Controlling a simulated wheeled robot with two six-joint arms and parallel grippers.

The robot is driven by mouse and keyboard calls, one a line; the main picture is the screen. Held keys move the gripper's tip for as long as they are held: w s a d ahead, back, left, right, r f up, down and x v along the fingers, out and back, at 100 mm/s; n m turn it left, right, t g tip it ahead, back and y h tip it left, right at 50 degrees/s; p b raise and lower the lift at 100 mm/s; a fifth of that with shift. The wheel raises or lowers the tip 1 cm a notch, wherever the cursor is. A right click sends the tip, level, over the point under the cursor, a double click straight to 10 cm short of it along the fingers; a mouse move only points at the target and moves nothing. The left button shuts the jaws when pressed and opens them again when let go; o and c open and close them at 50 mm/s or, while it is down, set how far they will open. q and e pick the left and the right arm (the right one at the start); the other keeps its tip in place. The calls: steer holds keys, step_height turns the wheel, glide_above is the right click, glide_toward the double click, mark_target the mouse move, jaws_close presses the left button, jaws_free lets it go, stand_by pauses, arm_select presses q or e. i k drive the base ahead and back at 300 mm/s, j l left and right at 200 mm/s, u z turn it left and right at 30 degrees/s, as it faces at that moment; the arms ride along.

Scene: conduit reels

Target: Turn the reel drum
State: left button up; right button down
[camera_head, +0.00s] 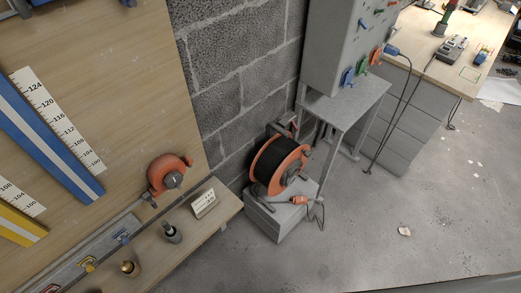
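An orange reel with a drum wound in black cable (270,158) stands on a grey block (262,219) by the block wall. Its orange side disc (283,174) faces right and towards me, with a grey hub in the middle. An orange plug (299,200) on a dark cable lies at the front of the block. A smaller orange reel-like part (168,174) is fixed to the wooden board at the left. Neither of my grippers shows in the head view.
A grey cabinet (343,45) with coloured sockets hangs above a small grey stand (350,100) right of the reel. A wooden shelf (215,215) with small fittings is at the left. A workbench (440,75) stands at the upper right. The concrete floor (370,225) in front is mostly clear.

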mark_target(284, 167)
steer(key=i+l+u, duration=0.1)
steer(key=l+u, duration=1.55)
steer(key=k+l+u, duration=0.15)
steer(key=u, duration=0.3)
steer(key=l, duration=0.1)
